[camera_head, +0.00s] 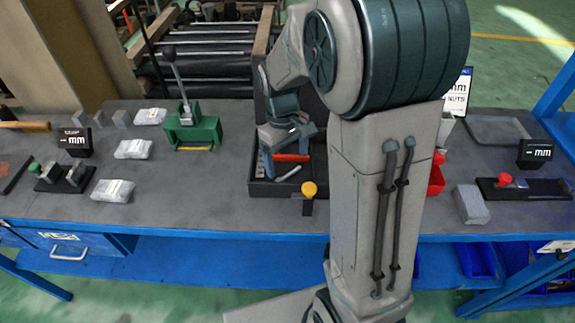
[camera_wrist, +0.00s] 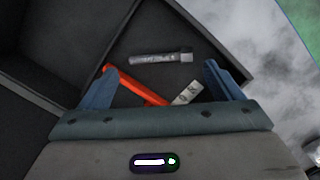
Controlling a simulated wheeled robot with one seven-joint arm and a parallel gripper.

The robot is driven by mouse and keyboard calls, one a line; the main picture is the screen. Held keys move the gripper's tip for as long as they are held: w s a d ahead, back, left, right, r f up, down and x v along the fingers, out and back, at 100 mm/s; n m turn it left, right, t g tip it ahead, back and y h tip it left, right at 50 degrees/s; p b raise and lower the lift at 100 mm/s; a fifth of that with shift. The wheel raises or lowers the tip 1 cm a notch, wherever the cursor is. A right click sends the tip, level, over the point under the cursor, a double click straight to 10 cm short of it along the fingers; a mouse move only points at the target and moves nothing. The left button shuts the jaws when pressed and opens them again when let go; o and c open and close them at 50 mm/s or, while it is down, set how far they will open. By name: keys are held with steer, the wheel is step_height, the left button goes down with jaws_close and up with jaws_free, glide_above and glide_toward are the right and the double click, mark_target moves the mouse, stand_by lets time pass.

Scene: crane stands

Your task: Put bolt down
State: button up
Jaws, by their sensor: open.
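A grey bolt (camera_wrist: 160,57) with a wider head at its right end lies on the floor of a dark compartment in the wrist view. It appears in the head view as a small grey piece (camera_head: 288,174) near the front of the dark box (camera_head: 262,188). My gripper (camera_wrist: 158,66) is open above the compartment, its two blue fingers wide apart. Nothing is clamped between them. In the head view my gripper (camera_head: 287,152) reaches down into the box. Its exact height above the bolt is hard to tell.
An orange-red bar (camera_wrist: 135,85) with a light grey piece (camera_wrist: 187,93) by its end lies beside the bolt. Compartment walls stand close around my fingers. A green lever press (camera_head: 194,130) stands left of the box. A yellow knob (camera_head: 309,189) is at its front right.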

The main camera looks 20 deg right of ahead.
step_height(320, 180, up, 8)
steer(key=s+m+t, duration=0.4)
steer(key=s+m, duration=0.1)
steer(key=s, duration=0.9)
steer(key=shift+s+y, duration=0.3)
steer(key=shift+r, duration=0.1)
